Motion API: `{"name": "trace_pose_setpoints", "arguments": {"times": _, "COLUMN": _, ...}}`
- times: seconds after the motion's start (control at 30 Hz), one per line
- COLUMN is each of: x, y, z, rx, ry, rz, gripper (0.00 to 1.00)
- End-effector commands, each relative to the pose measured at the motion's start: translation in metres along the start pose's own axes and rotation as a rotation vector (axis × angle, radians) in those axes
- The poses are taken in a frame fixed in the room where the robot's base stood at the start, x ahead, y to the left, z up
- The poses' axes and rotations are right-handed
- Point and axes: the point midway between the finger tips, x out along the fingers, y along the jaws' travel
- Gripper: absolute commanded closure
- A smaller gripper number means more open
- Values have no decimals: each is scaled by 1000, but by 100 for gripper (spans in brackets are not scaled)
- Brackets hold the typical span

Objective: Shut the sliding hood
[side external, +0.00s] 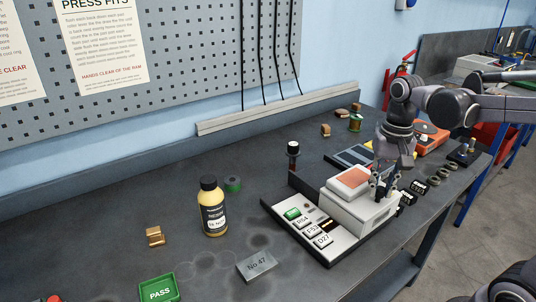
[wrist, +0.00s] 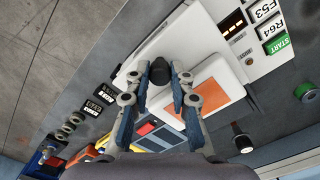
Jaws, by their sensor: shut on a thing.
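The sliding hood (side external: 360,211) is a white box with an orange panel on top. It sits over the right part of a low device whose white key panel (side external: 289,221) lies uncovered to its left. In the wrist view the hood (wrist: 238,88) shows below the keys. My gripper (side external: 379,190) is at the hood's right side. In the wrist view my gripper (wrist: 160,74) has its two fingers on either side of a black knob (wrist: 160,66) beside the hood's orange panel, shut on it. How the knob joins the hood is hidden.
A yellow bottle (side external: 213,212), a PASS tray (side external: 158,289) and a metal No 47 plate (side external: 257,265) stand left of the device. A black-topped post (side external: 293,149) rises behind it. Small dark blocks (side external: 418,187) and rings (side external: 441,174) lie to the right.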

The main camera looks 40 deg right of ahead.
Motion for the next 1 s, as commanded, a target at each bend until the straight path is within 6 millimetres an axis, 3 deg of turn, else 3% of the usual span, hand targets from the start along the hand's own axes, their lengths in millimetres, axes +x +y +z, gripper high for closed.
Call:
{"name": "trace_pose_setpoints", "arguments": {"times": 0.37, "x": 1, "y": 5, "z": 4, "rx": 0, "ry": -5, "rz": 6, "gripper": 100}}
{"name": "trace_pose_setpoints", "arguments": {"times": 0.4, "x": 1, "y": 5, "z": 4, "rx": 1, "ry": -5, "rz": 6, "gripper": 70}}
{"name": "trace_pose_setpoints", "arguments": {"times": 0.47, "x": 1, "y": 5, "z": 4, "rx": 1, "ry": -5, "rz": 6, "gripper": 55}}
{"name": "trace_pose_setpoints", "arguments": {"times": 0.8, "x": -1, "y": 3, "z": 3, "rx": 0, "ry": -2, "rz": 2, "gripper": 55}}
{"name": "trace_pose_setpoints", "arguments": {"times": 1.0, "x": -17, "y": 3, "z": 3, "rx": 0, "ry": -2, "rz": 2, "gripper": 55}}
